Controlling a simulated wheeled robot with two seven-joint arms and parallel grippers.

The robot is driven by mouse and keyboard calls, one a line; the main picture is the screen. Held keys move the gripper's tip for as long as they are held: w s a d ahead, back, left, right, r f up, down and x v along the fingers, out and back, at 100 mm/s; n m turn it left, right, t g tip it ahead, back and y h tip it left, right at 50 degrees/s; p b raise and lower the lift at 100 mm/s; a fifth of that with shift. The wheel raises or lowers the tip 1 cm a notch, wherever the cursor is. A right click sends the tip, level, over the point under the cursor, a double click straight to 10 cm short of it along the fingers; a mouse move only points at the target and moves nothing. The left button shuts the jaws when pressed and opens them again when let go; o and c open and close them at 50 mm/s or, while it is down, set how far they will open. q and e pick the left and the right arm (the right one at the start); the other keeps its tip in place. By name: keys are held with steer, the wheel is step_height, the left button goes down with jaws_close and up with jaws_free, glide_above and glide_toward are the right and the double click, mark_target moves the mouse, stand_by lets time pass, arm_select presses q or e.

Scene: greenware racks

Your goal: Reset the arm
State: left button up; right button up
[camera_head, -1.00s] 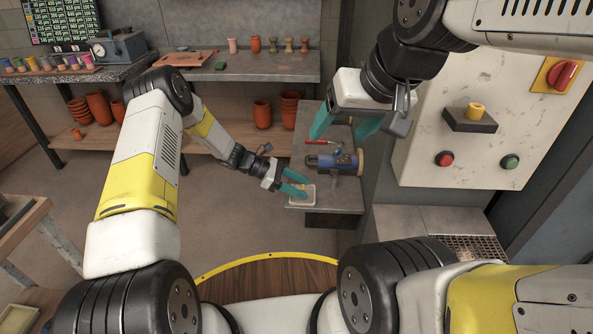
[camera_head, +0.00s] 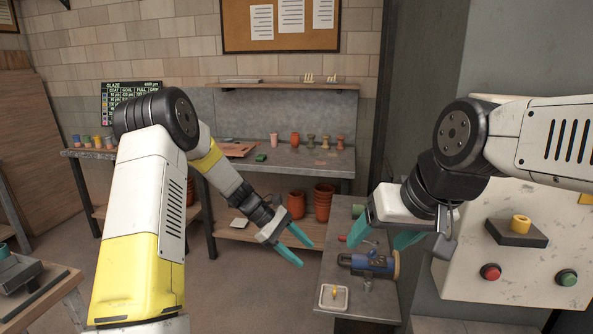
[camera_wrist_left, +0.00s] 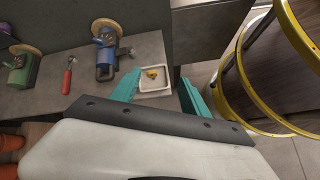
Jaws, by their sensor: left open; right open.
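My left gripper (camera_head: 306,256) is open and empty, to the left of and above the narrow metal bench (camera_head: 388,311). A small white tray (camera_head: 321,297) with a yellow piece (camera_head: 334,293) in it sits at the bench's near end. In the left wrist view, my left gripper's teal fingers (camera_wrist_left: 160,78) are spread apart, and the tray (camera_wrist_left: 155,90) with the yellow piece (camera_wrist_left: 153,74) shows beyond and between them. My right gripper (camera_head: 378,242) is open and empty, in front of the bench's far end and the control panel's left side.
A blue tool (camera_head: 370,263) and a red-handled tool (camera_wrist_left: 67,80) lie on the bench. The control panel (camera_head: 470,280), with knob and buttons, stands at right. Terracotta pots (camera_head: 323,202) stand on the back table's lower shelf. Open floor (camera_head: 235,285) lies left of the bench.

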arm_select(q)
steer(key=s+a+r+m+t+y, duration=0.2)
steer(key=s+a+r+m, duration=0.2)
steer(key=s+r, duration=0.5)
steer(key=s+a+r+m+t+y, duration=0.3)
steer(key=s+a+r+m, duration=0.1)
steer(key=s+a+r, duration=0.3)
step_height(320, 180, up, 5)
steer(key=shift+s+a+f+m+y, duration=0.2)
steer(key=shift+s+m+y, duration=0.15)
steer(key=shift+s, duration=0.7)
steer(key=s+a+m+t, duration=0.1)
steer(key=s, duration=0.1)
steer(key=s+a+r+m+t+y, duration=0.1)
steer(key=s, duration=0.2)
steer(key=s+a+m+t, duration=0.1)
steer(key=s+a, duration=0.1)
steer(key=shift+s+r, duration=0.25)
steer(key=shift+s, duration=0.1)
steer(key=shift+c, duration=0.2)
